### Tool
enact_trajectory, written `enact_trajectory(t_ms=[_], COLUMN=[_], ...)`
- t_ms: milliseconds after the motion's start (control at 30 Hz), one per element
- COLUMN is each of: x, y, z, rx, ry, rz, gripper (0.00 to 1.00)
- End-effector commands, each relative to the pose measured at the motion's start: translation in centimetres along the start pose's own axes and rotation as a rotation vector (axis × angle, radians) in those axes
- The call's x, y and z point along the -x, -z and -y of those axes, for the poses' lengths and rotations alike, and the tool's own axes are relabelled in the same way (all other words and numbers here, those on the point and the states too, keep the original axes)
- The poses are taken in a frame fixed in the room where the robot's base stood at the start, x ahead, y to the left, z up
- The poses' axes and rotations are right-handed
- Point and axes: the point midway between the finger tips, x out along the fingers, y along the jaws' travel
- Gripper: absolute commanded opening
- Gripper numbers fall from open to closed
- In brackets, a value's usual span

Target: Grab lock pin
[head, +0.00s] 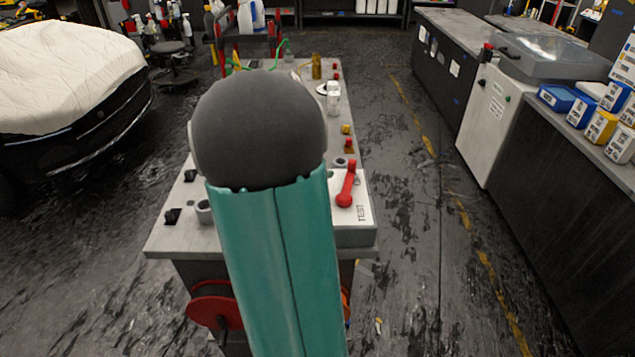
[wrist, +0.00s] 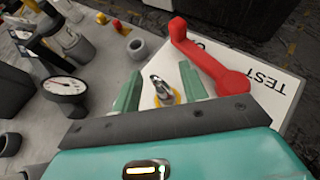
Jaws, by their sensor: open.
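My gripper (wrist: 160,72) is open, with one green finger on each side of the pin. The fingers look apart from it, and how far above or below it they are is unclear. In the head view my own arm hides both the gripper and the pin.
A red lever (wrist: 208,62) lies on the white TEST panel (head: 362,212), close to the right finger. A round gauge (wrist: 65,88) stands left of the gripper. A grey ring (wrist: 138,48) sits beyond the left finger on the workbench (head: 160,240).

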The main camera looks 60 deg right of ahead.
Motion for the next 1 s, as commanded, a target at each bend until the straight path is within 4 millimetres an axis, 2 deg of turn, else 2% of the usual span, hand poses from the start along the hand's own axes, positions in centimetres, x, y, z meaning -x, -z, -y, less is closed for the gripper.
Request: enact_trajectory(t_ms=[33,133,400,600,633,867,1000], x=[-0.9,-1.8,-2.0,-2.0,-2.0,-2.0,-1.6], y=[0.1,0.0,0.0,0.0,0.0,0.0,-0.8], z=[0.1,0.0,0.0,0.0,0.0,0.0,-0.1], rx=[0.000,-0.001,-0.001,-0.001,-0.001,-0.001,-0.003], ry=[0.003,0.000,-0.001,-0.001,-0.001,-0.002,-0.003], rz=[-0.001,0.000,0.000,0.000,0.000,0.000,0.002], gripper=[0.43,0.43,0.41,0.02,0.00,0.00,0.00])
